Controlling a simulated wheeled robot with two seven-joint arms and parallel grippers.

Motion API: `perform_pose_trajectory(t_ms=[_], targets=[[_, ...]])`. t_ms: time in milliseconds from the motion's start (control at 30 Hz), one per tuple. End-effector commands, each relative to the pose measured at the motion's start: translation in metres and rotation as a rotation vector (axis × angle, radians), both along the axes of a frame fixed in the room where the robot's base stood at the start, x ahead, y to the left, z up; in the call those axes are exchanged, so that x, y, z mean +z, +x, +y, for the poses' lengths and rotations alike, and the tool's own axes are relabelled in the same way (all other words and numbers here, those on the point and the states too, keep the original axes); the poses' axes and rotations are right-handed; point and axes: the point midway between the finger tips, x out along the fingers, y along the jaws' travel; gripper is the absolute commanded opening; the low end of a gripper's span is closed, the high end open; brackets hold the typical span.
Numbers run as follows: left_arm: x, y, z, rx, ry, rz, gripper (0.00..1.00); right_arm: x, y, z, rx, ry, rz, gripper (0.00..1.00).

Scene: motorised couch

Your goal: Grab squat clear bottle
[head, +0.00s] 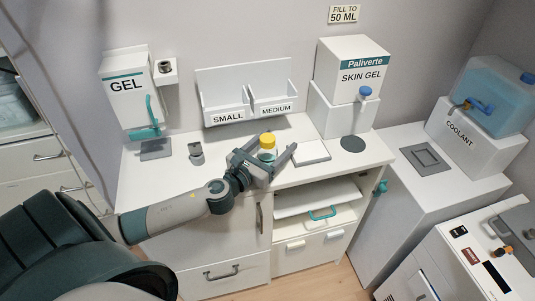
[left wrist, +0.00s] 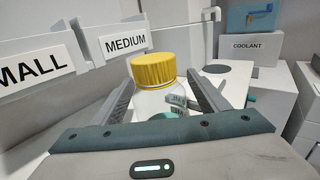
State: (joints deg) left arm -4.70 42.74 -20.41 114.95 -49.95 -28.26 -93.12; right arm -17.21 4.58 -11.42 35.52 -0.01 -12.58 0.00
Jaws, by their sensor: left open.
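The squat clear bottle (head: 267,150) has a yellow cap and stands upright on the white counter. My left gripper (head: 272,157) is open, with its fingers on either side of the bottle. In the left wrist view the bottle (left wrist: 156,88) stands between the two open fingers (left wrist: 160,92), its yellow cap above them. Its lower part is hidden by the gripper body. I cannot tell whether either finger touches it. My right gripper does not show.
A bin labelled SMALL and MEDIUM (head: 245,94) is behind the bottle. A white flat pad (head: 311,152) lies to its right, near the SKIN GEL dispenser (head: 352,72). A small grey holder (head: 196,153) stands to the left. A shelf (head: 318,195) opens below the counter.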

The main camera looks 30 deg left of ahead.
Motion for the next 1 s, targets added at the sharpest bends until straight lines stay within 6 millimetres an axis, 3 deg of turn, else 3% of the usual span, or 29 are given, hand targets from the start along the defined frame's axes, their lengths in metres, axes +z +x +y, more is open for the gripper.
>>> perform_pose_trajectory(t_ms=[100, 133, 300, 400, 733, 1000], targets=[[0.0, 0.0, 0.0, 0.0, 0.0, 0.0, 0.68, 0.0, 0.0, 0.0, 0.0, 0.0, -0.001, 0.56], [0.0, 0.0, 0.0, 0.0, 0.0, 0.0, 0.64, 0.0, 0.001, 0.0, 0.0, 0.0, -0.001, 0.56], [0.0, 0.0, 0.0, 0.0, 0.0, 0.0, 0.23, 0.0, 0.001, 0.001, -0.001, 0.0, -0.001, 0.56], [0.0, 0.0, 0.0, 0.0, 0.0, 0.0, 0.19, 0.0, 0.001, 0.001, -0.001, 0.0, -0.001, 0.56], [0.006, 0.0, 0.001, 0.0, 0.001, -0.001, 0.19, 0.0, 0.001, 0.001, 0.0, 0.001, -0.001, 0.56], [0.038, 0.001, 0.0, -0.002, 0.004, -0.005, 0.19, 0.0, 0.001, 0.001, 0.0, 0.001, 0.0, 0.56]])
